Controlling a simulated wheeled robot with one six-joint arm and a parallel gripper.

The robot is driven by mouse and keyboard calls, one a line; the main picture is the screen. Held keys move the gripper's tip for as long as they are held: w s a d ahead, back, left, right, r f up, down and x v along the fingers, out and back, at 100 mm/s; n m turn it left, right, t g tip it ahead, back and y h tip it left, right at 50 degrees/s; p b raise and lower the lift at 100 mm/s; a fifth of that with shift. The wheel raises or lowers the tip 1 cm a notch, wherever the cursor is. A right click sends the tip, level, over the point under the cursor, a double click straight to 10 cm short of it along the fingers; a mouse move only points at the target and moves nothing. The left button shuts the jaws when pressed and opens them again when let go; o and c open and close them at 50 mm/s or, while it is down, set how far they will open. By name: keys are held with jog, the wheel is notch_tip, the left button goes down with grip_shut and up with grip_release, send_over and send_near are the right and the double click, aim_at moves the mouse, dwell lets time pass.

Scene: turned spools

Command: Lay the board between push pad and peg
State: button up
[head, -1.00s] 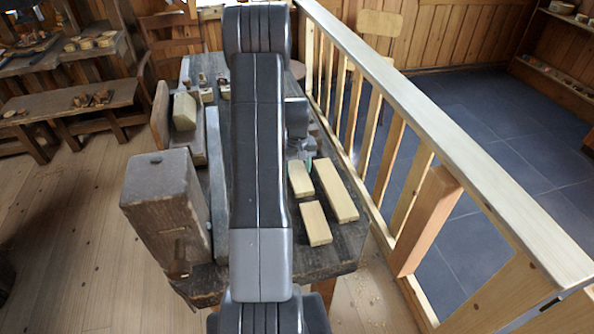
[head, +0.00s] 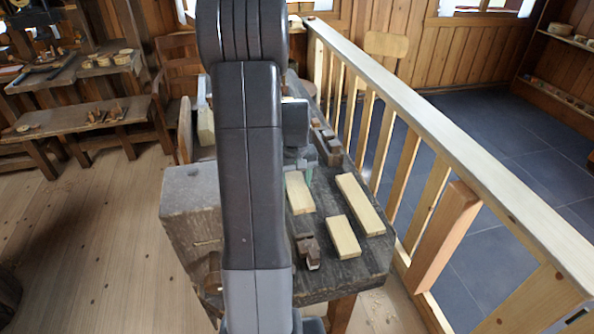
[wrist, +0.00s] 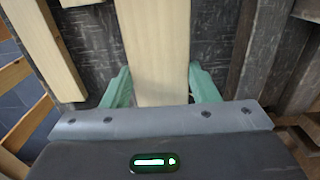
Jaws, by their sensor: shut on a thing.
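A pale board (wrist: 155,45) lies between the two green fingertips of my gripper (wrist: 160,80), which is shut on it. In the head view the same board (head: 299,192) shows just right of my arm, over the dark bench; whether it touches the bench is unclear. My gripper (head: 306,172) is mostly hidden there. I cannot tell for sure which pieces are the push pad and the peg.
A longer board (head: 360,203) and a short board (head: 343,236) lie on the bench (head: 362,268) to the right. A big grey-brown block (head: 190,200) stands at its left front. A wooden railing (head: 440,150) runs close along the right.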

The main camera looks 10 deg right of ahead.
jog(key=shift+s+a+f, duration=0.2)
jog(key=shift+s+a, duration=0.05)
jog(key=shift+s, duration=0.05)
jog(key=shift+d+f+b, duration=0.15)
jog(key=shift+f+b, duration=0.25)
jog(key=shift+f, duration=0.05)
jog(key=shift+f+b, duration=2.7)
jog(key=shift+f, duration=1.05)
jog(key=o, duration=1.5)
jog(key=shift+r+p, duration=2.75)
jog(key=shift+r, duration=1.25)
